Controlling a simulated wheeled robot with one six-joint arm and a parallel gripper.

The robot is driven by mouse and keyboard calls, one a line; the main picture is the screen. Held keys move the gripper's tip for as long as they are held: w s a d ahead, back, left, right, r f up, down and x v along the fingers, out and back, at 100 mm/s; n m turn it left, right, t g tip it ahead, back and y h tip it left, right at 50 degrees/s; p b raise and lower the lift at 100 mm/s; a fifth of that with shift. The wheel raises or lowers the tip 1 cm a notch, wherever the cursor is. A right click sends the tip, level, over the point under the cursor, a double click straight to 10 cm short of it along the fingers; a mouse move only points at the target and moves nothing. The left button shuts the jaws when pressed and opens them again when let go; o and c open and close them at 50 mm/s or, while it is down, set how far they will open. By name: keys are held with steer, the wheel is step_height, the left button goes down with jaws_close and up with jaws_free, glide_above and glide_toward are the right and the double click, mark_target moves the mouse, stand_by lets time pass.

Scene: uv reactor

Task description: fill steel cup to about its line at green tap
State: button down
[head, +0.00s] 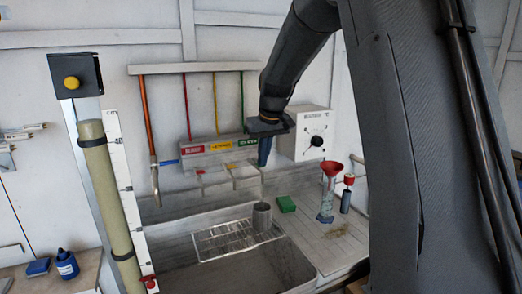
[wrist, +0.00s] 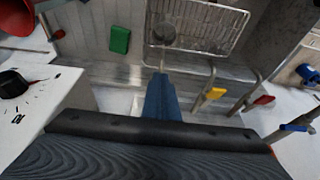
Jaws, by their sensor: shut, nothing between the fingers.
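The steel cup (head: 261,218) stands upright on a wire rack in the sink. It also shows from above on the rack in the wrist view (wrist: 165,34); its line and any water level are too small to tell. My gripper (head: 264,157) is shut and empty, pointing down at the right end of the tap row, beside the green label (head: 247,142). In the wrist view its blue fingers (wrist: 162,98) cover the place of the green tap's handle. A thin pale strip shows between the fingertips and the cup; I cannot tell whether it is spout or water.
The yellow tap handle (wrist: 215,93) and red tap handle (wrist: 263,100) are beside my gripper. A white box with a black knob (head: 316,141) is close on the right. A green sponge (head: 286,204) and red funnel (head: 331,170) stand on the drainboard.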

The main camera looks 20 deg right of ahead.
steer(key=shift+r, duration=0.2)
steer(key=shift+r+p, duration=0.6)
steer(key=shift+p, duration=0.1)
steer(key=shift+r+p, duration=0.4)
steer(key=shift+r, duration=0.15)
steer(key=r+p, duration=0.2)
steer(key=r, duration=0.1)
steer(key=shift+w, duration=0.35)
steer(key=w+b+v, duration=0.1)
steer(key=b+v, duration=0.2)
steer(key=v, duration=0.6)
steer(key=shift+r, duration=0.5)
steer(key=shift+a, duration=0.1)
steer(key=shift+s+f, duration=0.1)
